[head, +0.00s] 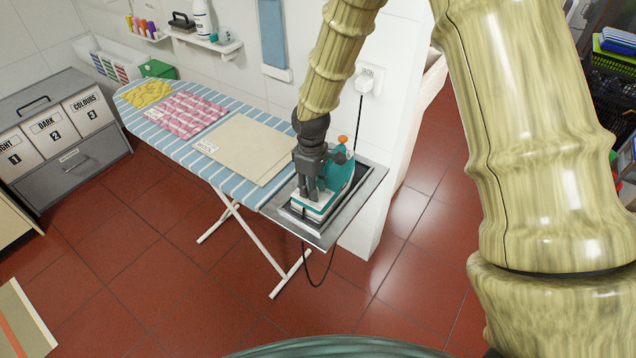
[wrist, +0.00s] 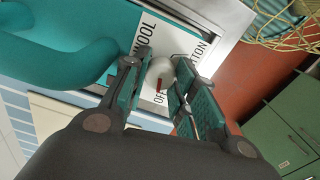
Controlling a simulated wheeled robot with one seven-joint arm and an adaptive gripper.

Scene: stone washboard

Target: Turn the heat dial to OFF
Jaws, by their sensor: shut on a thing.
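The heat dial (wrist: 162,70) is a small pale knob with a red mark, on a white panel lettered WOOL, OFF and another word ending in TON. The red mark sits on the side of the OFF lettering. My gripper (wrist: 161,80) has one finger on each side of the dial and is shut on it. In the head view my gripper (head: 312,195) points down at the teal and white iron (head: 343,178). The dial itself is hidden there. The iron's teal body (wrist: 75,50) fills the wrist view's upper left.
The iron rests on a metal tray (head: 372,180) at the end of the striped ironing board (head: 160,125). Folded cloths lie along the board. A white wall with a socket (head: 369,82) stands behind. A black cord hangs below the tray. Red-tiled floor is clear in front.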

